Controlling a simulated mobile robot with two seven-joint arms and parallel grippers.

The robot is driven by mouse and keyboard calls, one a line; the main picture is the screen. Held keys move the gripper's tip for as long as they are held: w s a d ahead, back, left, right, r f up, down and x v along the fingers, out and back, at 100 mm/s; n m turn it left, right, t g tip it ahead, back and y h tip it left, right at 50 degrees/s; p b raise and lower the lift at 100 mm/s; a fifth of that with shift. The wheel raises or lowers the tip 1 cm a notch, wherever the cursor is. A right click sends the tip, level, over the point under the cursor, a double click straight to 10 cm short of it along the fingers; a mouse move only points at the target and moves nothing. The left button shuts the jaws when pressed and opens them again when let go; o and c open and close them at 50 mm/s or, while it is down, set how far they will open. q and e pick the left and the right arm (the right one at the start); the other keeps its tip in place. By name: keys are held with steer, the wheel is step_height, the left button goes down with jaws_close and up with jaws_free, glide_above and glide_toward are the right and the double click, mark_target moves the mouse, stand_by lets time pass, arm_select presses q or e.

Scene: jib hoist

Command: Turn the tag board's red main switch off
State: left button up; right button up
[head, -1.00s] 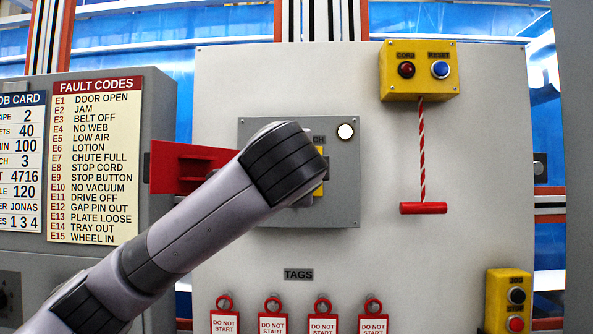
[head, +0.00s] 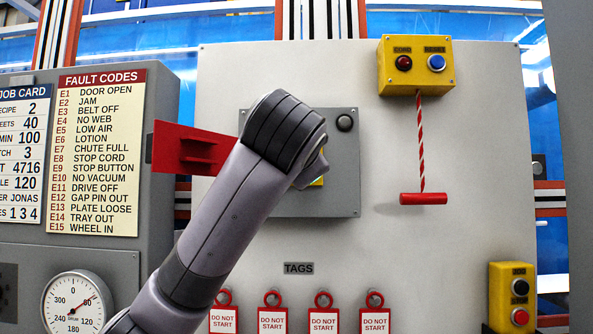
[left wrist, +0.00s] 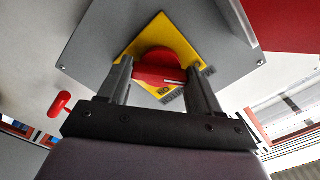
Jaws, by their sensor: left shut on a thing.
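The tag board (head: 410,270) is a large pale panel with a grey switch box (head: 345,165) on it. In the head view my left arm covers most of the switch, and only a bit of its yellow plate (head: 317,182) shows. In the left wrist view the red main switch (left wrist: 160,62) sits on the yellow plate (left wrist: 190,45). My left gripper (left wrist: 158,68) has a finger on each side of the red handle and is shut on it. The round lamp (head: 344,123) on the box is dark. My right gripper is not in view.
A red plate (head: 185,148) juts out left of the box. A yellow box (head: 417,66) with a hanging cord and red handle (head: 423,198) is to the right. Several red-ringed tags (head: 272,318) hang below. A yellow button box (head: 512,300) is at lower right.

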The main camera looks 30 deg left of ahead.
arm_select(q)
steer(key=shift+f+n+b, duration=0.1)
steer(key=shift+n+b, duration=1.35)
steer(key=shift+n, duration=4.05)
steer(key=o, duration=1.1)
steer(key=shift+c, duration=0.2)
steer(key=b+v, duration=0.1)
steer(key=v, duration=0.6)
steer(key=shift+b, duration=0.4)
